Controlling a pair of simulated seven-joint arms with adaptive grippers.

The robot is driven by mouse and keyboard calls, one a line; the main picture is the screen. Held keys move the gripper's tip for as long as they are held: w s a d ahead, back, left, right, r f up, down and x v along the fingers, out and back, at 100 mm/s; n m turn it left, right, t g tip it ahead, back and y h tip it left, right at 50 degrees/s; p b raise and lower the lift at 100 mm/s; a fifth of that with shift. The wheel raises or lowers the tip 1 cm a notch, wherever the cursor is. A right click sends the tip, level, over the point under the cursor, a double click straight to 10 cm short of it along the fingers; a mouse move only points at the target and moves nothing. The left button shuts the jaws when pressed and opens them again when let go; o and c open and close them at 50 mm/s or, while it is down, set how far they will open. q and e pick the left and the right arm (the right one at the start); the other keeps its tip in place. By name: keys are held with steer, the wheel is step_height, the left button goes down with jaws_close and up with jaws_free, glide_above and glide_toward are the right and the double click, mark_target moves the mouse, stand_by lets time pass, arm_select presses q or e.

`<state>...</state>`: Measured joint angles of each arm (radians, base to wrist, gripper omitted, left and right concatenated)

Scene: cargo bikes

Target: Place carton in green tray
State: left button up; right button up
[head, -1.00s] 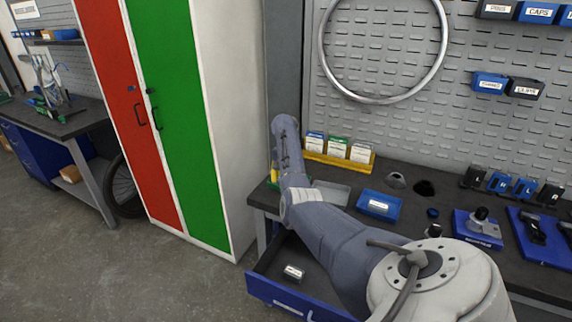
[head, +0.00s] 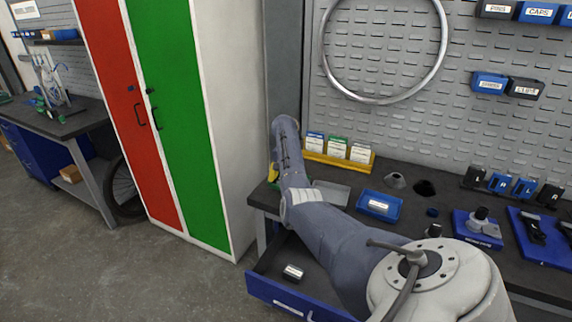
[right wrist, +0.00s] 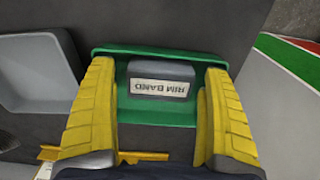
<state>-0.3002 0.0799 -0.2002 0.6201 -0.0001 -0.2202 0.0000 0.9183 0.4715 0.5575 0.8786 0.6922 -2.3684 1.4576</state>
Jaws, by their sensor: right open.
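The green tray (right wrist: 207,114) lies on the dark bench top in the right wrist view. A grey carton (right wrist: 160,70) with a white label reading "RIM BAND", upside down in this view, sits inside it. My right gripper (right wrist: 159,68) is open, with its yellow fingers apart on either side of the carton and over the tray. I see no finger closed on the carton. In the head view my right gripper (head: 273,173) is at the bench's left end, mostly hidden behind my arm. The tray is largely hidden there. My left gripper is out of view.
A grey tray (head: 332,192) and a blue tray (head: 369,214) are beside my right arm. A yellow rack (head: 340,163) of small boxes stands behind. An open blue drawer (head: 292,301) holds a small labelled box (head: 293,272). A red and green cabinet (head: 220,100) stands left.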

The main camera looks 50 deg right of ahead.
step_height(320, 180, up, 12)
stand_by(0.6)
steer(key=shift+r, duration=0.1)
